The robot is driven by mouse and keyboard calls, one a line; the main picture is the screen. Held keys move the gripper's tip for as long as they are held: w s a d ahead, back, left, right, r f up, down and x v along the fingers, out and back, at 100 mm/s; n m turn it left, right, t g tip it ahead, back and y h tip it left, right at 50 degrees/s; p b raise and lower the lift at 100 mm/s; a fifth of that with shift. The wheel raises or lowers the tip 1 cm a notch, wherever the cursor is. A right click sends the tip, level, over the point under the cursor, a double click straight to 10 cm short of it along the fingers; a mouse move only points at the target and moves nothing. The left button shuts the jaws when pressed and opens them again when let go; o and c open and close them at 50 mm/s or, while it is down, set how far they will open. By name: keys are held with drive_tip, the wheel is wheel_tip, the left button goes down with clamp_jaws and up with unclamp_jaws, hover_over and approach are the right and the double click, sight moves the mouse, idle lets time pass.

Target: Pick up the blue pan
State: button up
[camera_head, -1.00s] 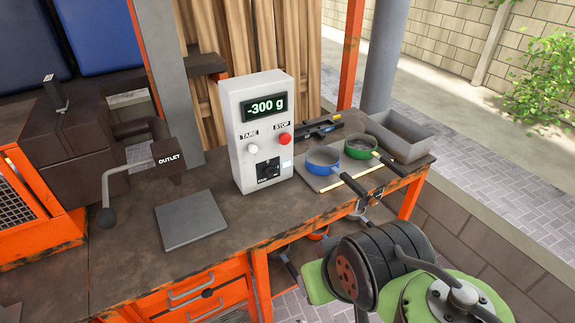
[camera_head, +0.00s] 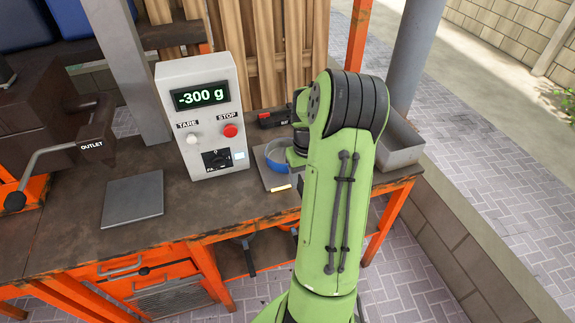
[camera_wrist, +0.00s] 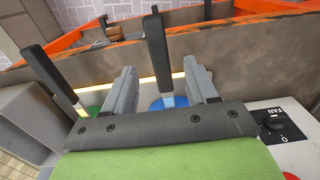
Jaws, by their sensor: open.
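The blue pan (camera_head: 277,157) rests on the right part of the workbench, just right of the scale box, partly covered by my arm in the head view. In the wrist view, a small part of its blue body (camera_wrist: 157,104) and its black handle (camera_wrist: 156,58) show. My gripper (camera_wrist: 160,68) is open, with its two grey fingers on either side of the blue pan's handle. I cannot tell whether a finger touches it. In the head view the fingers are hidden behind my arm.
The green pan (camera_wrist: 95,109) with its black handle (camera_wrist: 48,75) lies beside the left finger. The scale box (camera_head: 202,115) reads -300 g, with a flat grey plate (camera_head: 133,200) to its left. A grey bin (camera_head: 400,140) stands at the bench's right end.

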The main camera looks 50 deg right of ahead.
wheel_tip(320, 180, down, 2)
drive_tip(key=shift+a+f, duration=0.15)
drive_tip(key=shift+f, duration=0.1)
wheel_tip(320, 180, down, 5)
drive_tip(key=shift+s+f+b, duration=0.1)
drive_tip(key=shift+b, duration=0.35)
clamp_jaws()
